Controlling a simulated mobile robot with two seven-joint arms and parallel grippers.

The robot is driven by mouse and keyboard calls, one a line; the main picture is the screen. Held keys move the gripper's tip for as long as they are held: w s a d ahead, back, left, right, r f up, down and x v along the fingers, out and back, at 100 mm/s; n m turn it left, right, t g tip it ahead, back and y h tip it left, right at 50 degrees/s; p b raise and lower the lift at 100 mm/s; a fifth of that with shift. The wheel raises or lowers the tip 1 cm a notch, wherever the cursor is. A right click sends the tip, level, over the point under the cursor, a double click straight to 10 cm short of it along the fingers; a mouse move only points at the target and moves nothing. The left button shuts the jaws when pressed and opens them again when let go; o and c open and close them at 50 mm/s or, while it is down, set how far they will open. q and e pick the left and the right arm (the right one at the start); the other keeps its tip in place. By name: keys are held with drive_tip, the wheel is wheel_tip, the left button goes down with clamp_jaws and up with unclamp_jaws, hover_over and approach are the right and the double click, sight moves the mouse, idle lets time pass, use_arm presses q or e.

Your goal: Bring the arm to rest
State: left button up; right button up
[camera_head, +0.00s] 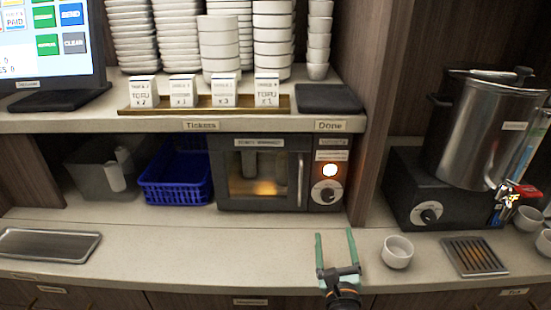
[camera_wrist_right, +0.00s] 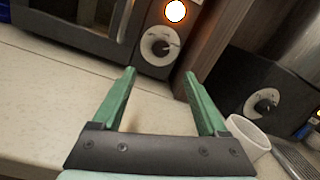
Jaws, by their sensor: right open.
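My right gripper (camera_head: 336,250) has green fingers and is open and empty over the front of the counter, in front of the oven. In the right wrist view its two fingers (camera_wrist_right: 160,95) stand apart with only bare counter between them. A small white bowl (camera_head: 397,252) sits on the counter just right of the gripper, apart from it in the head view. It also shows in the right wrist view (camera_wrist_right: 247,138), partly behind the right finger. My left gripper is in neither view.
An oven (camera_head: 228,207) with a glowing lamp stands behind. A blue basket (camera_head: 176,190) is left of it. A metal urn (camera_head: 487,130) on a black base stands right, near a drip grate (camera_head: 474,257). A metal tray (camera_head: 48,243) lies far left. The counter (camera_head: 190,250) between is clear.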

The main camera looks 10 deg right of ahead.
drive_tip(key=s+a+r+n+y, duration=0.3)
drive_tip(key=a+n+y, duration=0.55)
drive_tip(key=n, duration=0.45)
drive_tip(key=s+a+f+n+g+y, duration=0.45)
drive_tip(key=s+a+n, duration=0.2)
drive_tip(key=n, duration=0.65)
drive_tip(key=s+d+f+n+g+h, duration=0.4)
drive_tip(key=s+d+f+n+g, duration=0.15)
drive_tip(key=s, duration=0.35)
drive_tip(key=s+d+f+n+g+h, duration=0.4)
drive_tip(key=s+d+n+g, duration=0.15)
drive_tip(key=s+d, duration=0.2)
drive_tip(key=w+a+f+t+y, duration=0.1)
drive_tip(key=w+a+f+t, duration=0.1)
drive_tip(key=f, duration=0.3)
drive_tip(key=w+a+f+t+y, duration=0.1)
drive_tip(key=a+f+t, duration=0.2)
drive_tip(key=f, duration=0.3)
drive_tip(key=shift+w+a+f+t, duration=0.2)
drive_tip(key=shift+w+t, duration=0.2)
drive_tip(key=shift+t, duration=0.35)
